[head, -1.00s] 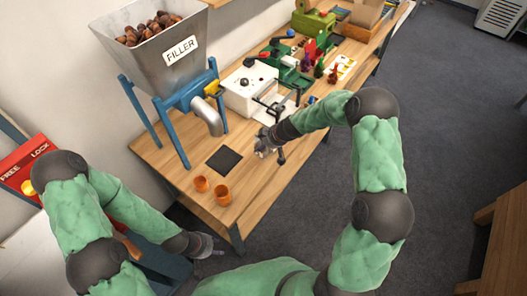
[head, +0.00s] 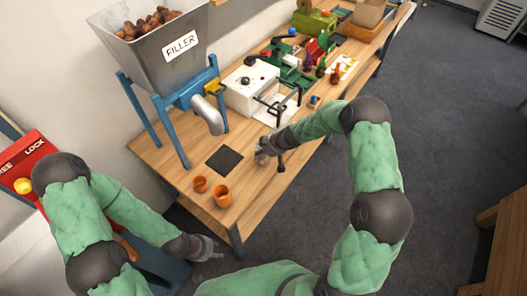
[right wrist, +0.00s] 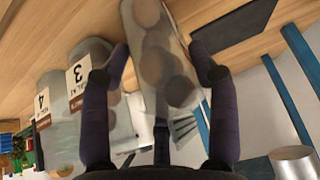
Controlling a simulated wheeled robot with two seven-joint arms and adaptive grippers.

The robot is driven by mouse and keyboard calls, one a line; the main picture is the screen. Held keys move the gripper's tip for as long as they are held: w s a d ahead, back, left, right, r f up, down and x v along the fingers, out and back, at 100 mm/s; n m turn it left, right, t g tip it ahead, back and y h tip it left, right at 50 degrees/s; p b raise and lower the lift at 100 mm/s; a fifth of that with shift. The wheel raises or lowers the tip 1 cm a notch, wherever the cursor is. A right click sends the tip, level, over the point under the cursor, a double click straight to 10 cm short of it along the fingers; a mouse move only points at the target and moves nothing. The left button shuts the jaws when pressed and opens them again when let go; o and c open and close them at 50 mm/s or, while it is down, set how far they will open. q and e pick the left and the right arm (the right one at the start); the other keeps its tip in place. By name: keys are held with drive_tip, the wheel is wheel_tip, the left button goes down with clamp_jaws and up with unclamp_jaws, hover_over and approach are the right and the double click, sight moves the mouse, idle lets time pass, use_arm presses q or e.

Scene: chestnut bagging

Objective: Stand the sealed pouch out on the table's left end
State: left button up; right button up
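The pouch (right wrist: 158,55) is clear, with brown chestnuts showing inside. In the right wrist view it lies between the two fingers of my right gripper (right wrist: 160,75), which press on its sides. In the head view my right gripper (head: 266,152) is low over the table (head: 255,190), right of the dark square mat. The pouch is small and mostly hidden there. I cannot tell whether its base touches the wood. My left gripper (head: 212,248) is empty, with fingers apart, off the table's near-left corner.
Two orange cups (head: 221,195) (head: 200,184) stand at the table's left end, near the dark mat (head: 224,160). The filler (head: 160,50) on blue legs stands behind. A white sealer box (head: 250,88) is further right.

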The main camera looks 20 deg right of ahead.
drive_tip(key=shift+o, duration=1)
drive_tip(key=shift+r, duration=0.2)
drive_tip(key=p+v, duration=0.2)
drive_tip(key=v, duration=0.9)
drive_tip(key=s+a+f+m+g, duration=0.1)
drive_tip(key=s+a+f+m, duration=0.2)
drive_tip(key=s, duration=0.6)
drive_tip(key=s+a+f+m+g, duration=0.2)
drive_tip(key=s+a+f+m, duration=0.1)
drive_tip(key=s+f, duration=0.4)
drive_tip(key=s+a+f+m+g, duration=0.1)
drive_tip(key=s+a+f+m, duration=0.3)
drive_tip(key=s, duration=0.7)
drive_tip(key=shift+s+a+f+g, duration=0.3)
drive_tip(key=shift+a+f, duration=0.4)
drive_tip(key=shift+f, duration=0.3)
